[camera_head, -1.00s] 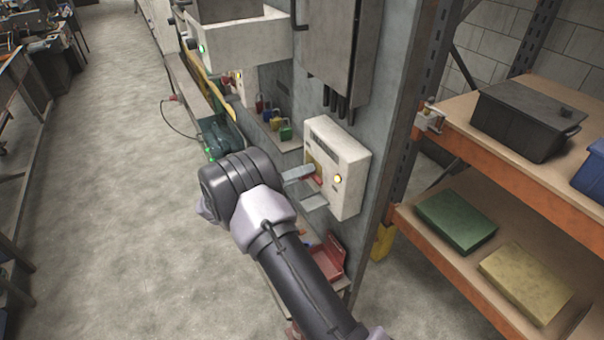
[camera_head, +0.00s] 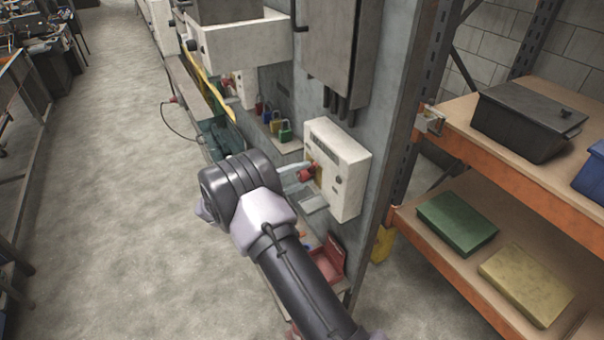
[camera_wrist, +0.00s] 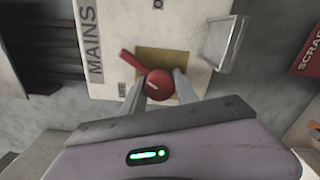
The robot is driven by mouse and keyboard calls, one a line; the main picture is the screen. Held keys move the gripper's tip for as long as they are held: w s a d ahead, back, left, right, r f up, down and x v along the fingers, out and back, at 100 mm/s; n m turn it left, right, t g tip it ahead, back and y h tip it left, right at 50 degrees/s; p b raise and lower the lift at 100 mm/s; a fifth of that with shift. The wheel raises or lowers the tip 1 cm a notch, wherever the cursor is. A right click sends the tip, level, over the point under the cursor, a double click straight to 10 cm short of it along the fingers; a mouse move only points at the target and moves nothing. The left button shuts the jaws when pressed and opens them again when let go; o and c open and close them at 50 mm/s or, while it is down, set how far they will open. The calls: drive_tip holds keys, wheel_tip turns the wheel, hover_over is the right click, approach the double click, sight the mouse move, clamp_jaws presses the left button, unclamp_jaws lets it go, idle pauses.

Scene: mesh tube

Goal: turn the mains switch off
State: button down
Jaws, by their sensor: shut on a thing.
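The mains switch is a red handle on a white box (camera_head: 343,160) on the grey panel. In the wrist view the box carries a "MAINS" label (camera_wrist: 92,42). The red handle (camera_wrist: 158,83) has a round hub on a tan plate, with its lever pointing up and left in that view. It also shows in the head view (camera_head: 307,175). My gripper (camera_wrist: 159,88) is shut on the handle, one finger on each side of the hub. The lamp (camera_head: 337,179) on the box is dark.
An orange-edged shelf (camera_head: 470,150) stands at the right. The floor at the left is clear.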

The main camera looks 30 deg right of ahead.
drive_tip(key=n+p, duration=0.1)
drive_tip(key=n, duration=0.5)
drive_tip(key=shift+n, duration=0.3)
idle(0.4)
drive_tip(key=c, duration=0.9)
unclamp_jaws()
drive_tip(key=shift+c, duration=0.2)
drive_tip(key=a, duration=1.7)
drive_tip(key=shift+s+a+b, duration=0.25)
drive_tip(key=shift+s+b, duration=0.05)
drive_tip(key=shift+b, duration=0.1)
